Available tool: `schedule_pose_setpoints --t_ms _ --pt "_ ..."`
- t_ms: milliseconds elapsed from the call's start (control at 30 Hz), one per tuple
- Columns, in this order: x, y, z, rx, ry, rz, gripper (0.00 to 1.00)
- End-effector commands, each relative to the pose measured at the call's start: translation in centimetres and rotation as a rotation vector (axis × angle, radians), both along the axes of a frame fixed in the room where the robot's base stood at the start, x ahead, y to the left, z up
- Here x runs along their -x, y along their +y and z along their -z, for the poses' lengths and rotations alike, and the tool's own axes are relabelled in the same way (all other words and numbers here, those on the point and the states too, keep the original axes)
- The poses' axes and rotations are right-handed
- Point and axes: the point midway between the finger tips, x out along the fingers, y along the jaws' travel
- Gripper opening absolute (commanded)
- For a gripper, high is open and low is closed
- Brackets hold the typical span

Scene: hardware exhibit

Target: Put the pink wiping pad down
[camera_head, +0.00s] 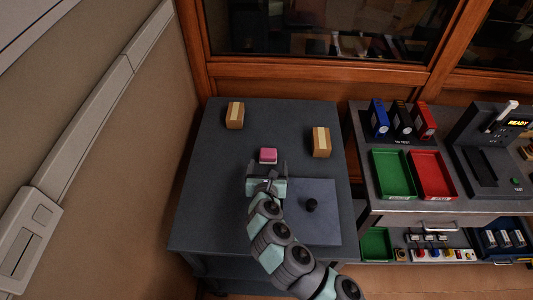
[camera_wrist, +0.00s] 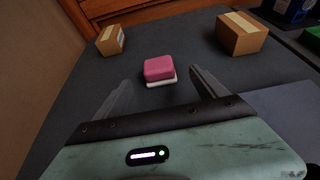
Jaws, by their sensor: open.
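The pink wiping pad (camera_head: 268,155) lies on the dark grey table (camera_head: 215,200), between two cardboard boxes. In the wrist view the pad (camera_wrist: 159,69) has a pink top and a white underside, and it rests on the table top. My gripper (camera_head: 267,168) is just on the near side of the pad. In the wrist view its two fingers (camera_wrist: 160,82) are spread apart, with the pad beyond and between their tips. The fingers do not appear to touch the pad. Nothing is held.
One cardboard box (camera_head: 235,116) stands at the back left, another (camera_head: 320,142) at the right. A grey mat (camera_head: 322,225) with a dark knob (camera_head: 311,205) lies at front right. A side bench holds a green tray (camera_head: 393,176) and a red tray (camera_head: 433,177).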

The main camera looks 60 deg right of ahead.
Motion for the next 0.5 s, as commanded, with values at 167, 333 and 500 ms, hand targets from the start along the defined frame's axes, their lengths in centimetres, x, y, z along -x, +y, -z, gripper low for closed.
schedule_pose_setpoints --t_ms 167,333,500 --pt "-0.9 -2.0 0.9 -0.001 -0.004 0.003 0.82" --pt "-1.2 -2.7 1.3 -0.001 -0.003 0.0 0.82" --pt "-2.1 -4.3 2.3 -0.001 -0.01 0.002 0.82"
